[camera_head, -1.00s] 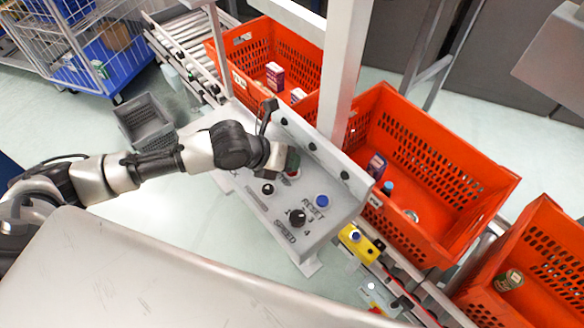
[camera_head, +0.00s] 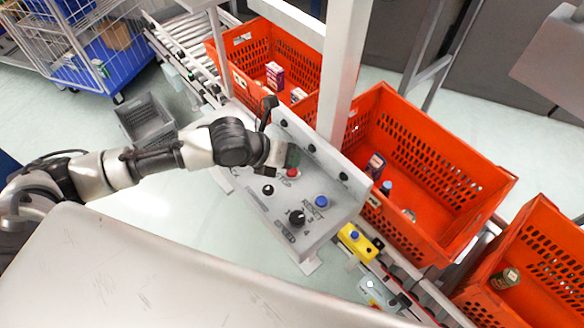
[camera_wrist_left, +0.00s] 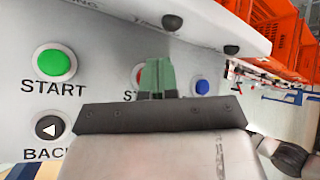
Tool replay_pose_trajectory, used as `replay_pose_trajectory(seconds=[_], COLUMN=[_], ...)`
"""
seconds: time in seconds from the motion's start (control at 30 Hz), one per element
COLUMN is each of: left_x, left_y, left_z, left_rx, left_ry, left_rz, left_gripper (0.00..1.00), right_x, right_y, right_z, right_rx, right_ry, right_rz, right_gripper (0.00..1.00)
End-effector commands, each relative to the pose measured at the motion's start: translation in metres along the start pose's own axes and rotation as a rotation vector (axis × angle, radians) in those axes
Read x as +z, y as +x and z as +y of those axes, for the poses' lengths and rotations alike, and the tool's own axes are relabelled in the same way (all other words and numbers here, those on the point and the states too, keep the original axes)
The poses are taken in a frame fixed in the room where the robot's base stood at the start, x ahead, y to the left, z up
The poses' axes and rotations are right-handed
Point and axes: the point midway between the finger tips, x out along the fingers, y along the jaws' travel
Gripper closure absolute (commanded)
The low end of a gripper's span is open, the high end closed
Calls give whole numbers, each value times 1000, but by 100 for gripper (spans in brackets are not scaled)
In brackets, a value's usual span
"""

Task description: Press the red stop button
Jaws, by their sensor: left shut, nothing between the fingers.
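The red stop button (camera_head: 292,172) is on the grey control panel (camera_head: 255,205), with the STOP label beside it. My left gripper (camera_head: 293,157) is shut and empty, its green fingertips just above the button in the head view. In the left wrist view the closed fingers (camera_wrist_left: 158,76) cover most of the red button (camera_wrist_left: 138,74); only its left part shows. I cannot tell whether the fingertips touch the panel or the button. My right gripper is not in view.
A green START button (camera_wrist_left: 54,63) is left of the fingers; a blue RESET button (camera_head: 321,201) is on the other side. Black knobs (camera_head: 297,217) share the panel. A raised panel edge (camera_head: 320,160) stands behind, with orange totes (camera_head: 430,170) beyond.

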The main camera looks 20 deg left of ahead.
Motion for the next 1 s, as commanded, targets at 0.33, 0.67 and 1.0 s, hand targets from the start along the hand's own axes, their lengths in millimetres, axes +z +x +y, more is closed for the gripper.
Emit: replay_pose_trajectory(seconds=[0.33,0.67,1.0], left_x=[16,26,25], left_y=[-22,-35,-35], left_z=[-16,-26,-25], left_rx=[0,0,0], left_ry=[0,0,0], left_rz=[0,0,0], left_gripper=[100,100,100], right_x=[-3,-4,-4], right_y=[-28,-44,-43], right_z=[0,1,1], right_rx=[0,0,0], right_ry=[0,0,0], right_rz=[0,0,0], right_gripper=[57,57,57])
